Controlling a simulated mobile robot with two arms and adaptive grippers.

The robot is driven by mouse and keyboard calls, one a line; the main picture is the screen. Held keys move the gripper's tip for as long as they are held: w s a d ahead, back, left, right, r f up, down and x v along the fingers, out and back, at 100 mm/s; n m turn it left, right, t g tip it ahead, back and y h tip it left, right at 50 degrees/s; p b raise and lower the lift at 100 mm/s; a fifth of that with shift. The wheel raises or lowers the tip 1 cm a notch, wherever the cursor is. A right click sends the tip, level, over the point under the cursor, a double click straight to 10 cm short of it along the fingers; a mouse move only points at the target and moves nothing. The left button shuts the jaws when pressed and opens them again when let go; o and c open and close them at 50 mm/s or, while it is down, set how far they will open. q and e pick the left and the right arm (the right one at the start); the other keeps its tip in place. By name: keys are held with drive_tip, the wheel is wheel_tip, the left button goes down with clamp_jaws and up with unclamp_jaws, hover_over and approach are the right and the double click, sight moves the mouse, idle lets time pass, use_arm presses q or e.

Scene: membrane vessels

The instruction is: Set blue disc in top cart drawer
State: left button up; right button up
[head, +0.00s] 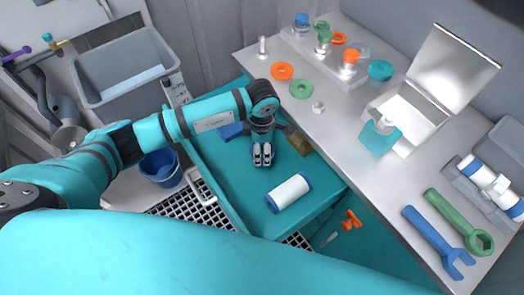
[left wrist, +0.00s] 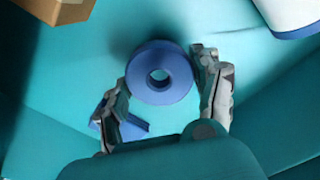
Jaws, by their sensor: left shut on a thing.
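In the left wrist view, the blue disc (left wrist: 141,72), a thick ring with a central hole, sits between the two fingertips of my left gripper (left wrist: 161,76). My left gripper is shut on it. In the head view, my left gripper (head: 263,156) points down inside the open teal drawer (head: 222,192) of the cart, over its floor. The disc is hidden there by the gripper. I cannot tell whether the disc touches the drawer floor. My right gripper is not in view.
The drawer also holds a white cylinder with blue ends (head: 290,192), a brown block (head: 299,144) and a blue piece (head: 231,131). To the right, the counter (head: 375,185) carries orange and green rings, an open white box (head: 418,112) and two wrenches. A blue bucket (head: 160,168) stands left.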

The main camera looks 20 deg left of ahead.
sight(262, 149)
use_arm(q)
drive_tip(key=shift+f, duration=1.55)
drive_tip(key=o, duration=1.2)
wheel_tip(262, 149, up, 12)
drive_tip(key=shift+r+b, duration=0.15)
drive_tip(key=shift+b, duration=0.4)
